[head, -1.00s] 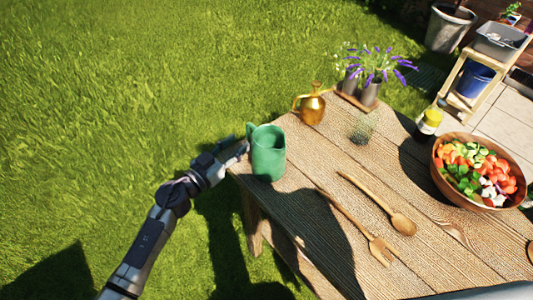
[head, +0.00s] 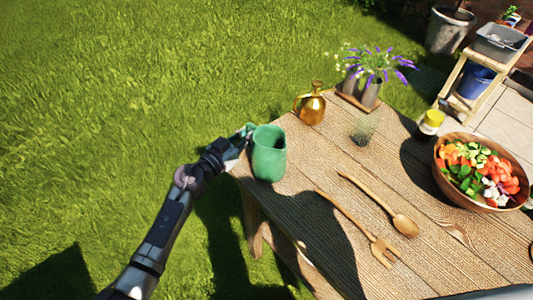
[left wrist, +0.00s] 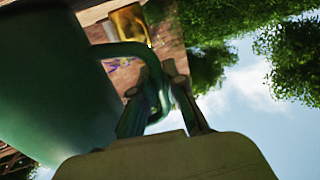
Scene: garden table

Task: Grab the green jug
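The green jug (head: 268,154) stands upright at the left corner of the wooden table (head: 335,240), its handle toward the left. My left gripper (head: 243,139) is at the handle, reaching in from the left. In the left wrist view the jug's body (left wrist: 60,85) fills the left side. There the two fingers of my left gripper (left wrist: 160,90) converge on the handle from both sides, with the handle between them. The jug still rests on the table. My right gripper is out of view.
A salad bowl (head: 462,191) and a yellow-capped bottle (head: 430,122) are farther right. Open lawn lies left.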

